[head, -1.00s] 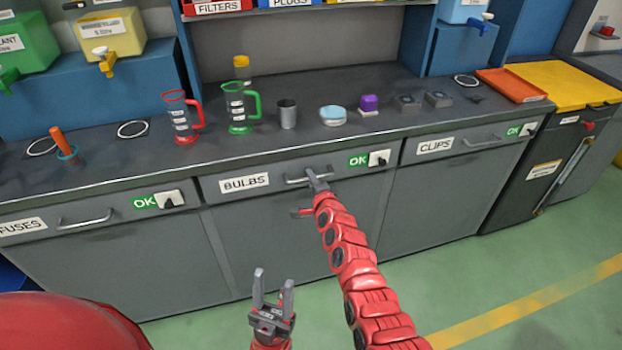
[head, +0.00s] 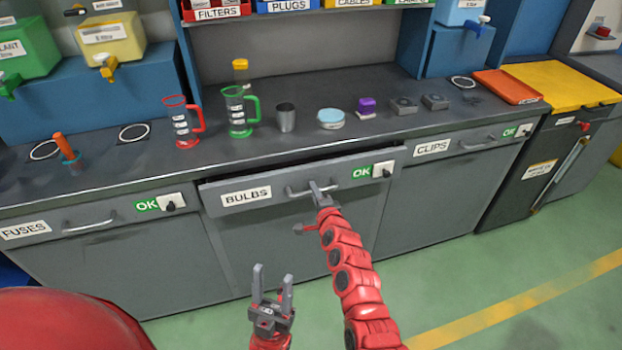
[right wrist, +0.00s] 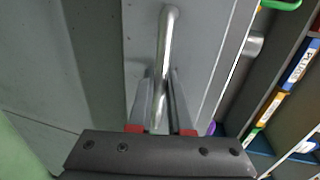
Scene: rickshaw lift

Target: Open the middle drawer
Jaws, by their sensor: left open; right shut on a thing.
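The middle drawer (head: 232,207), labelled BULBS, stands partly out from the bench, with a dark gap along its top edge. Its metal handle (head: 298,193) is in the jaws of my right gripper (head: 320,189). In the right wrist view the handle (right wrist: 167,40) runs down between the fingers of the right gripper (right wrist: 160,105), which is shut on it. My left gripper (head: 271,287) is open and empty, low in front of the cabinet below the drawer.
The FUSES drawer (head: 40,240) at left and the CLIPS drawer (head: 455,152) at right are closed. A red jug (head: 180,125), a green jug (head: 237,118), a metal cup (head: 286,118) and other items stand on the worktop (head: 420,82). The green floor (head: 470,265) in front is clear.

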